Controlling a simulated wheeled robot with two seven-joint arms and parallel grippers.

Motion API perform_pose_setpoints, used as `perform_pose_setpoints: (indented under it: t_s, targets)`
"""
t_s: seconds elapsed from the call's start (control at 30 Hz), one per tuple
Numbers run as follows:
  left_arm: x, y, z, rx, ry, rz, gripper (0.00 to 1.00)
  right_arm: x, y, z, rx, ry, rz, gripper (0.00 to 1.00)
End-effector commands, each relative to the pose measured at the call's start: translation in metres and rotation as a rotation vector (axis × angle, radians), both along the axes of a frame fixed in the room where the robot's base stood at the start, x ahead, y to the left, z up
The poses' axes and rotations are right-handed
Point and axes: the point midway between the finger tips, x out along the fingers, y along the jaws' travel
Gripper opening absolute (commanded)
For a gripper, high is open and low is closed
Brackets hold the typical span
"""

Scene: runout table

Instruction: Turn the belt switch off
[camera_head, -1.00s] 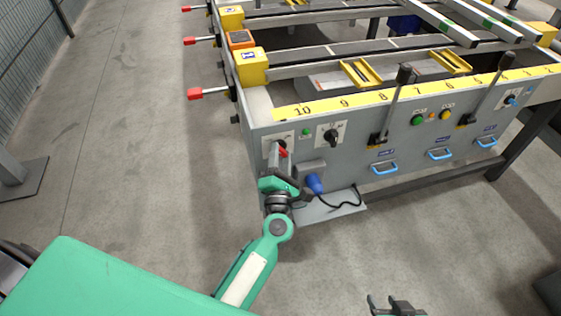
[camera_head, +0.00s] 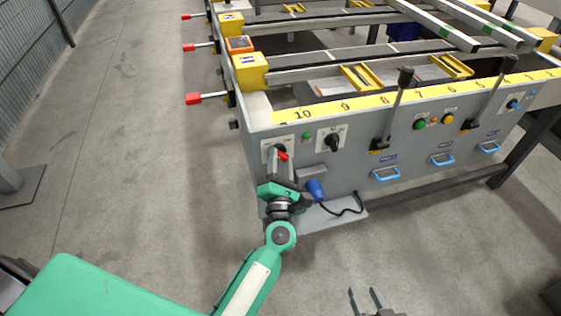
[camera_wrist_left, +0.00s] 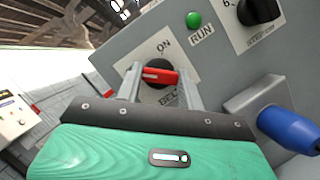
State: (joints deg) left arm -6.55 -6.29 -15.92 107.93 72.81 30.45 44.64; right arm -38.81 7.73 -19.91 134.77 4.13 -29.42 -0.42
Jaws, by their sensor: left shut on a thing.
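The belt switch is a round black knob with a red handle (camera_wrist_left: 160,76) on a white plate marked ON at the top; the label below is partly hidden. In the left wrist view the handle lies crosswise, roughly level in the picture. My left gripper (camera_wrist_left: 161,80) has one finger at each end of the handle and is shut on it. In the head view the red handle (camera_head: 283,156) shows at the tip of my left gripper (camera_head: 281,162), on the left of the grey front panel. My right gripper (camera_head: 367,300) is open and empty, low in the picture, away from the panel.
A green RUN lamp (camera_wrist_left: 194,19) and a black selector knob (camera_head: 334,142) are near the switch. A blue plug (camera_head: 316,190) with a black cable sits just right of my left gripper. Two tall levers rise from the panel (camera_head: 226,200). Floor in front is open.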

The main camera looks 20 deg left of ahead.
Motion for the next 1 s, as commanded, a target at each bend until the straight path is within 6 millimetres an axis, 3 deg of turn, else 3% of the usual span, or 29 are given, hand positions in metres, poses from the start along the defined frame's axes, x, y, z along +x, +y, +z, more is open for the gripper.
perform_pose_setpoints:
  t_s: [0.13, 0.17, 0.23, 0.27, 0.67, 1.0]
  targets:
    - [0.000, -0.001, -0.003, -0.003, 0.004, -0.002, 0.15, 0.000, 0.000, 0.000, 0.000, 0.001, 0.000, 0.36]
    - [0.000, -0.001, -0.003, -0.003, 0.004, -0.002, 0.44, 0.000, 0.000, 0.000, 0.000, 0.001, 0.000, 0.36]
    - [0.000, -0.001, -0.002, -0.003, 0.004, -0.002, 0.58, 0.000, 0.000, 0.000, 0.000, 0.001, 0.000, 0.36]
    - [0.000, -0.001, -0.002, -0.003, 0.003, -0.001, 0.60, 0.000, 0.000, 0.000, 0.000, 0.001, 0.000, 0.36]
    - [-0.008, -0.003, -0.004, -0.001, 0.003, -0.001, 0.60, 0.000, 0.000, -0.001, 0.001, -0.002, 0.000, 0.36]
    - [-0.071, -0.023, -0.024, 0.000, 0.006, -0.002, 0.60, 0.002, 0.006, 0.003, 0.032, -0.049, -0.002, 0.36]
